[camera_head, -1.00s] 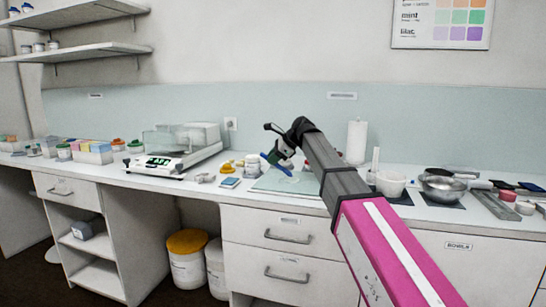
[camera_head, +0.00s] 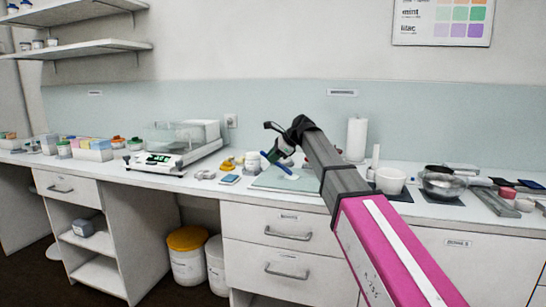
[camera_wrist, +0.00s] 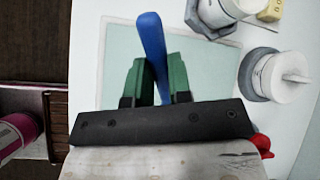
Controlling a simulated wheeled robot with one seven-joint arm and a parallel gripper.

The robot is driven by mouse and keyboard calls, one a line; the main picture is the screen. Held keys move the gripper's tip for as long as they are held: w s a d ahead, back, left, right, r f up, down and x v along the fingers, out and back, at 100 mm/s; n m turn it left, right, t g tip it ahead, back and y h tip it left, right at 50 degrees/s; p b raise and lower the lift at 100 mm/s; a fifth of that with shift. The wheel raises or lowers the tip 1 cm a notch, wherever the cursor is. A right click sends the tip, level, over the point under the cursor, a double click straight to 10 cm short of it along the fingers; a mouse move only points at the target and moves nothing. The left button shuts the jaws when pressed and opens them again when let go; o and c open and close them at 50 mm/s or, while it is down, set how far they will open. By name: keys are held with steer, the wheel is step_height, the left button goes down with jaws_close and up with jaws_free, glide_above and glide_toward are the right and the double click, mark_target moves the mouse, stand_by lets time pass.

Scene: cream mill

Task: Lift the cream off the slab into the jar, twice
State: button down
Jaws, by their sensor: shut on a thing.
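My gripper (camera_head: 283,153) is over the pale green slab (camera_head: 265,186) on the bench. In the wrist view its green fingers (camera_wrist: 157,82) are shut on a blue tool (camera_wrist: 152,42), which looks like a spatula. The tool also shows in the head view (camera_head: 276,165), tilted above the slab (camera_wrist: 210,95); I cannot tell whether it touches. I cannot make out any cream on the slab. A white jar (camera_head: 252,161) stands behind the slab at the left; a white round container (camera_wrist: 222,12) shows at the top of the wrist view.
A balance (camera_head: 170,160) stands to the left. A blue pad (camera_head: 230,180) lies left of the slab. A white mortar (camera_head: 390,181), a bowl (camera_head: 443,185) and a paper roll (camera_head: 356,140) are to the right. A white knobbed piece (camera_wrist: 282,75) is right of the slab in the wrist view.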

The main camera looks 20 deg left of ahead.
steer(key=shift+f, duration=0.5)
stand_by(1.3)
steer(key=shift+r, duration=0.1)
steer(key=shift+r, duration=2.85)
steer(key=shift+s, duration=0.1)
